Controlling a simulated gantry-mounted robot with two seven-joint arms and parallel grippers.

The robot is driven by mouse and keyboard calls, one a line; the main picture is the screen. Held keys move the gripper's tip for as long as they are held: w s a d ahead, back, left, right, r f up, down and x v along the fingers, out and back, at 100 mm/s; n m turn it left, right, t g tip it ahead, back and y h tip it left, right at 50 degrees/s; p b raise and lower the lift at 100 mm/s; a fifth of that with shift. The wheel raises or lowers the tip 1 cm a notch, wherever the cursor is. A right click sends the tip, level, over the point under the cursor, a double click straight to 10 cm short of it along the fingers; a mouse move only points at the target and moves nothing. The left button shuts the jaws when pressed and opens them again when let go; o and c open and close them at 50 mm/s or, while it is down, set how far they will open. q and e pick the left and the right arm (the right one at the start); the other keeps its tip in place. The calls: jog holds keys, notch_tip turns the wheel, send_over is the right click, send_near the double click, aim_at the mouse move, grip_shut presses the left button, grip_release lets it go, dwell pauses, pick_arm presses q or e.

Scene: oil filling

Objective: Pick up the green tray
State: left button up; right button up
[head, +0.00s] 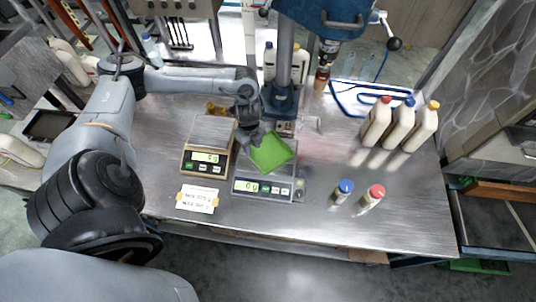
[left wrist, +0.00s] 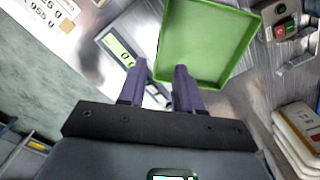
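The green tray (head: 271,153) is a shallow square with raised rims. In the head view it shows turned at an angle over the right-hand scale (head: 267,188), whose display reads about zero; I cannot tell if it rests flat on it. My left gripper (head: 258,132) is at the tray's far left edge. In the left wrist view the two fingers (left wrist: 160,70) stand apart, with a corner of the tray (left wrist: 205,45) by the gap and the right finger overlapping its edge. I see no firm grip on it. My right gripper is out of view.
A second scale (head: 208,145) stands to the left, with a paper label (head: 198,198) in front. Two small capped bottles (head: 343,191) stand to the right. Several white jugs (head: 401,124) are further right. A blue drill press (head: 283,98) rises behind. The table's front right is clear.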

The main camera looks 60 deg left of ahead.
aim_at(253, 159)
pick_arm(q)
jog(key=shift+f, duration=4.8)
